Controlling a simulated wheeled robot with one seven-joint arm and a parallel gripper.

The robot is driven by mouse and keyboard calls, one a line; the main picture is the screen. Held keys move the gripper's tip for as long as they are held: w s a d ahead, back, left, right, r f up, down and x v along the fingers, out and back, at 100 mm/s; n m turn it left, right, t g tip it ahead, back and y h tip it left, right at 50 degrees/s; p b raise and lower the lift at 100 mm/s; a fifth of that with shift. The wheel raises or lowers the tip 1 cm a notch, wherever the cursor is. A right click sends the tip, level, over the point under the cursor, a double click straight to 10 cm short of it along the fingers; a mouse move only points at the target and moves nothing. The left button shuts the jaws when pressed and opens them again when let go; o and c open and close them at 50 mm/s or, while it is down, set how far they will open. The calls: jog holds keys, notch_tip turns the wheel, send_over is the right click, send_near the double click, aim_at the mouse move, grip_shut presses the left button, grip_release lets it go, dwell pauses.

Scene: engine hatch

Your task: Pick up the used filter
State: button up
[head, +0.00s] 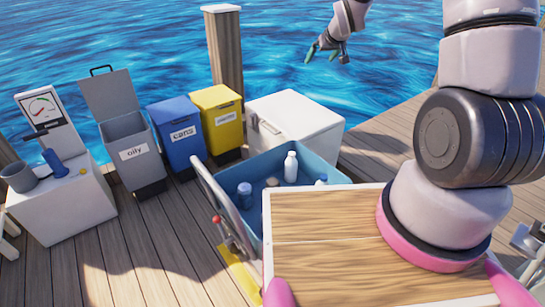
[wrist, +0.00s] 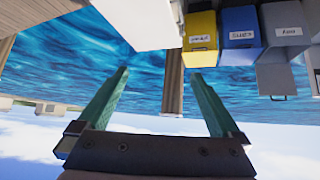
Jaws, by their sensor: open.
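A blue cylinder (head: 244,193), which looks like a filter, stands at the left inside the open blue hatch well (head: 272,160). I cannot tell for certain that it is the used filter. My gripper (head: 328,54) hangs high at the top of the head view, over the water and well behind the hatch. In the wrist view my gripper (wrist: 160,74) shows two green fingers wide apart with nothing between them. The wrist view is upside down and does not show the hatch well.
A white bottle (head: 291,167) and a small tan round thing (head: 271,182) are in the well. A white box (head: 296,126), yellow bin (head: 219,118), blue cans bin (head: 177,130), grey oily bin (head: 130,150) and wooden post (head: 225,50) stand behind.

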jog(key=w+a+f+n+y, duration=0.1)
jog(key=w+a+f, duration=0.1)
jog(key=f, duration=0.6)
jog(key=w+a+f+n, duration=0.1)
jog(key=a+f, duration=0.1)
jog(key=f, duration=0.6)
jog(key=n+t+y, duration=0.2)
jog(key=y, duration=0.2)
send_near(278, 185)
jog(key=x, duration=0.5)
jog(key=shift+w+a, duration=0.2)
jog(key=shift+w, duration=0.2)
jog(key=x, duration=1)
jog(key=shift+s+a+f, duration=0.2)
jog(key=shift+a+f, duration=0.25)
jog(key=shift+f, duration=0.1)
jog(key=c, duration=1.5)
